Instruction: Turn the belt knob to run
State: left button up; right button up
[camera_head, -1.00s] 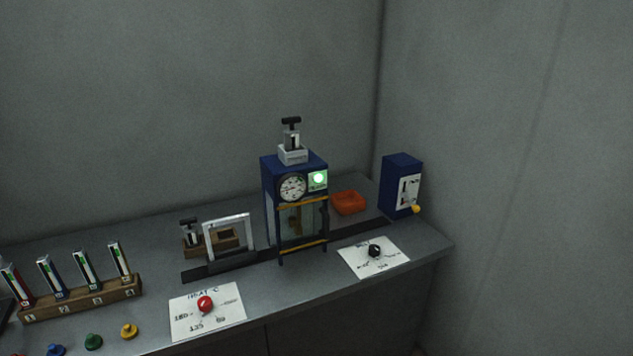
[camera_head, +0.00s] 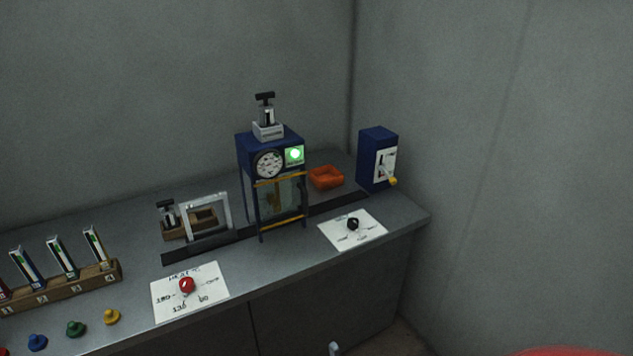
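A black knob (camera_head: 352,224) sits on a white card (camera_head: 372,235) near the counter's front edge, right of the blue machine. It appears to be the belt knob, but the card's lettering is too small to read. Where the knob points cannot be told clearly. A dark belt strip (camera_head: 210,243) runs along the counter through the machine.
A blue machine (camera_head: 270,143) with a dial and lit green lamp stands mid-counter. A red knob (camera_head: 187,285) on a heat card is left. A blue lever box (camera_head: 377,147) and orange tray (camera_head: 326,177) stand right. A red shape (camera_head: 575,352) shows at bottom right.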

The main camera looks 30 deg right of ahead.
aim_at(352, 223)
jog(key=i+l, duration=0.1)
jog(key=l, duration=0.45)
jog(key=i+l, duration=0.1)
jog(key=l, duration=1)
jog(key=i+z, duration=0.05)
